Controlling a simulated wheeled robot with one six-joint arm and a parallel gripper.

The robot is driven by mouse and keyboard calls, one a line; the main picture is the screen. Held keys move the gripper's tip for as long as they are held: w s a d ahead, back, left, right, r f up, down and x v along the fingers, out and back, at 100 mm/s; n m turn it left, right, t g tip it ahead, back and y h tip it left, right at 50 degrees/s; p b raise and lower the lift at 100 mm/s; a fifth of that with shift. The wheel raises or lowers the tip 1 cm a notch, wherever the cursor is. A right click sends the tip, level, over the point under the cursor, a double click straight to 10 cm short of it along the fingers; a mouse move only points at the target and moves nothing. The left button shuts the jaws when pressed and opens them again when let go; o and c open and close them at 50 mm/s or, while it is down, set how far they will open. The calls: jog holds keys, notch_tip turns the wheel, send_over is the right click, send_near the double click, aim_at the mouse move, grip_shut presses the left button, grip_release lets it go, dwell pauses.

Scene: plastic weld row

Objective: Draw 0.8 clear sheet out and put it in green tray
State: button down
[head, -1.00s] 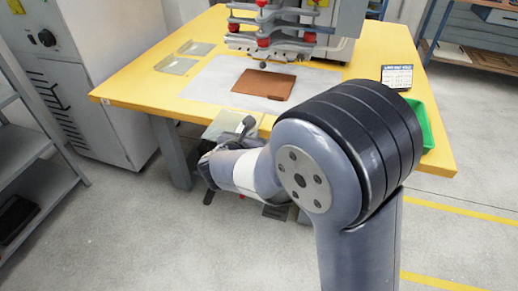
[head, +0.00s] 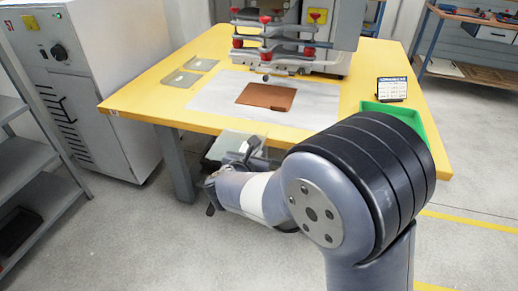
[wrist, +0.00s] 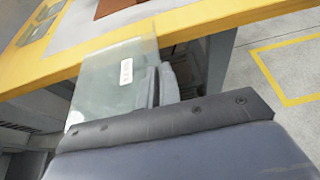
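A clear sheet (wrist: 112,80) with a small white label is held at one edge by my gripper (wrist: 160,88); the label's print is too small to read. In the head view the sheet (head: 228,146) is pale and hangs low in front of the yellow table's front edge. My gripper (head: 243,152) seems shut on it, though the arm partly hides the fingers. The green tray (head: 414,114) stands at the table's right side; my arm hides its near part.
On the yellow table (head: 140,95) lie two clear pieces (head: 199,64) at left and a brown sheet (head: 266,97) on a pale mat. A welding press (head: 275,45) stands behind. A small sign (head: 392,88) is by the tray. Grey shelves (head: 35,190) stand at left.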

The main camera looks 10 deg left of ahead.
jog(key=s, duration=1.1)
jog(key=shift+a, duration=0.4)
